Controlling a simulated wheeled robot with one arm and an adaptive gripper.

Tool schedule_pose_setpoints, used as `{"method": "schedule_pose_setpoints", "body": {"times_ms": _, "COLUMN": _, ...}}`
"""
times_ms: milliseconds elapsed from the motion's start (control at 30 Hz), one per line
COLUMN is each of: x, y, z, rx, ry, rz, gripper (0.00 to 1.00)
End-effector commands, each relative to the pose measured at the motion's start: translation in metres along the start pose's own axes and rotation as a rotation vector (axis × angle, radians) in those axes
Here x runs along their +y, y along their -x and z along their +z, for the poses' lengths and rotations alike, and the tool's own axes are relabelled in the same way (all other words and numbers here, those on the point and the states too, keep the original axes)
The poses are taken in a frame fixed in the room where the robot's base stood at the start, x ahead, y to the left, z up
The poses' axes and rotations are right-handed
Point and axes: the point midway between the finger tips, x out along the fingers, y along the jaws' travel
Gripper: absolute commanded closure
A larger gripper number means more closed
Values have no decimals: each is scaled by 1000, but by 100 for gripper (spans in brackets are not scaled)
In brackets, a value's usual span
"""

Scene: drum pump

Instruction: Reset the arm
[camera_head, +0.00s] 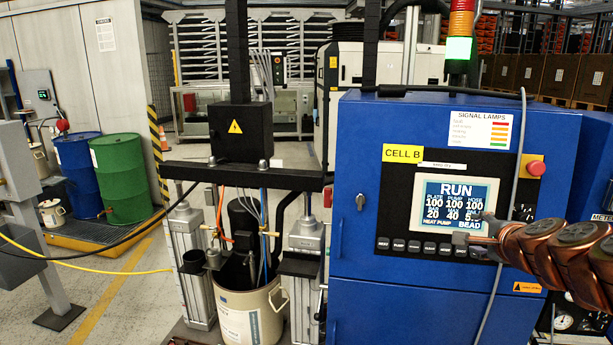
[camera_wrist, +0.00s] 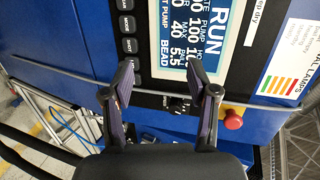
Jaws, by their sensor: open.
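My copper-coloured arm reaches in from the right edge in the head view. My gripper (camera_head: 480,230) is in front of the lower right part of the lit RUN screen (camera_head: 455,203) on the blue cabinet (camera_head: 360,215). In the wrist view my gripper (camera_wrist: 160,78) has its two dark fingers spread apart, with nothing between them. The screen (camera_wrist: 188,30) lies beyond the fingertips there. I cannot tell whether a fingertip touches the panel.
A red button (camera_head: 536,168) sits on the panel's upper right; it also shows in the wrist view (camera_wrist: 232,120). A grey cable hangs down the cabinet front. A drum pump with a pail (camera_head: 247,312) stands left of the cabinet. Blue and green drums stand far left.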

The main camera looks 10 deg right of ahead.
Motion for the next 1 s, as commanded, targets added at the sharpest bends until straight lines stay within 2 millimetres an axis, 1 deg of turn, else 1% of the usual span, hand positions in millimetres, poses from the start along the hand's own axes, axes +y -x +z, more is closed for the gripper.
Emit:
{"method": "schedule_pose_setpoints", "body": {"times_ms": 33, "x": 9, "y": 1, "z": 33, "rx": -68, "ry": 82, "rz": 36, "gripper": 41}}
{"method": "schedule_pose_setpoints", "body": {"times_ms": 67, "x": 15, "y": 2, "z": 50, "rx": -105, "ry": 129, "rz": 58, "gripper": 41}}
{"method": "schedule_pose_setpoints", "body": {"times_ms": 100, "x": 25, "y": 5, "z": 73, "rx": -156, "ry": 196, "rz": 90, "gripper": 41}}
{"method": "schedule_pose_setpoints", "body": {"times_ms": 167, "x": 40, "y": 12, "z": 105, "rx": -232, "ry": 295, "rz": 135, "gripper": 41}}
{"method": "schedule_pose_setpoints", "body": {"times_ms": 200, "x": 53, "y": 18, "z": 125, "rx": -285, "ry": 366, "rz": 169, "gripper": 41}}
{"method": "schedule_pose_setpoints", "body": {"times_ms": 267, "x": 74, "y": 30, "z": 153, "rx": -362, "ry": 472, "rz": 219, "gripper": 41}}
{"method": "schedule_pose_setpoints", "body": {"times_ms": 300, "x": 89, "y": 39, "z": 170, "rx": -413, "ry": 543, "rz": 256, "gripper": 41}}
{"method": "schedule_pose_setpoints", "body": {"times_ms": 367, "x": 115, "y": 55, "z": 193, "rx": -495, "ry": 652, "rz": 315, "gripper": 41}}
{"method": "schedule_pose_setpoints", "body": {"times_ms": 400, "x": 133, "y": 68, "z": 205, "rx": -547, "ry": 727, "rz": 357, "gripper": 41}}
{"method": "schedule_pose_setpoints", "body": {"times_ms": 467, "x": 160, "y": 89, "z": 220, "rx": -626, "ry": 840, "rz": 419, "gripper": 41}}
{"method": "schedule_pose_setpoints", "body": {"times_ms": 500, "x": 178, "y": 104, "z": 226, "rx": -678, "ry": 915, "rz": 465, "gripper": 41}}
{"method": "schedule_pose_setpoints", "body": {"times_ms": 567, "x": 205, "y": 128, "z": 231, "rx": -756, "ry": 1027, "rz": 536, "gripper": 41}}
{"method": "schedule_pose_setpoints", "body": {"times_ms": 600, "x": 223, "y": 145, "z": 231, "rx": -805, "ry": 1102, "rz": 588, "gripper": 41}}
{"method": "schedule_pose_setpoints", "body": {"times_ms": 633, "x": 235, "y": 158, "z": 230, "rx": -842, "ry": 1155, "rz": 624, "gripper": 41}}
{"method": "schedule_pose_setpoints", "body": {"times_ms": 700, "x": 260, "y": 187, "z": 222, "rx": -917, "ry": 1268, "rz": 713, "gripper": 41}}
{"method": "schedule_pose_setpoints", "body": {"times_ms": 800, "x": 287, "y": 222, "z": 205, "rx": -1007, "ry": 1391, "rz": 830, "gripper": 41}}
{"method": "schedule_pose_setpoints", "body": {"times_ms": 900, "x": 302, "y": 247, "z": 190, "rx": -1065, "ry": 1468, "rz": 914, "gripper": 41}}
{"method": "schedule_pose_setpoints", "body": {"times_ms": 1000, "x": 308, "y": 260, "z": 181, "rx": -1095, "ry": 1507, "rz": 962, "gripper": 41}}
